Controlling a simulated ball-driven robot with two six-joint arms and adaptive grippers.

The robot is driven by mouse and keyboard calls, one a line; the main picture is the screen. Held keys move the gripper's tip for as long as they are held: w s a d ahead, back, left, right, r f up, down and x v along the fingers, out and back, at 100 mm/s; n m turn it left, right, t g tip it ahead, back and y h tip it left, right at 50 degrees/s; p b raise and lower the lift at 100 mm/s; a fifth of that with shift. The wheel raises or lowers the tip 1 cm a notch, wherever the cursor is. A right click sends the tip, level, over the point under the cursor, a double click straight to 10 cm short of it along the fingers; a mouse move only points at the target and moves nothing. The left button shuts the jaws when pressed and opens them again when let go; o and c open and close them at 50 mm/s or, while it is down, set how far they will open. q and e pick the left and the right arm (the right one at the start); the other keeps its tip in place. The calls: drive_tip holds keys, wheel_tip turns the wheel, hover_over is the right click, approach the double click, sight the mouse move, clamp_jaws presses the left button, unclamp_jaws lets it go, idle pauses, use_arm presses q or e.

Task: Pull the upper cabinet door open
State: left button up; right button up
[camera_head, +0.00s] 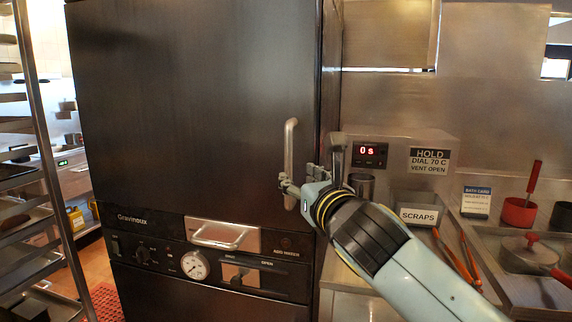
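The upper cabinet door (190,90) is a large dark panel filling the left and middle of the head view. It looks shut, with no gap visible along its edge. Its handle (291,140) is a vertical metal bar near the door's right edge. My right gripper (291,184) is at the lower part of this handle, with finger parts showing on both sides of the bar. Whether the fingers press on the bar is hard to tell. My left gripper is not in view.
A control panel with a gauge (195,265) and a drawer-like handle (224,235) lies below the door. A rack (45,140) stands at the left. On the right counter are a timer box (369,155), a scraps bin (418,215), tongs (455,262) and a lidded pan (528,256).

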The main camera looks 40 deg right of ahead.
sight(290, 170)
drive_tip(key=x, duration=0.7)
drive_tip(key=shift+w+d+p, duration=0.1)
drive_tip(key=shift+w+p, duration=0.05)
drive_tip(key=shift+p, duration=0.15)
clamp_jaws()
drive_tip(key=shift+f, duration=0.1)
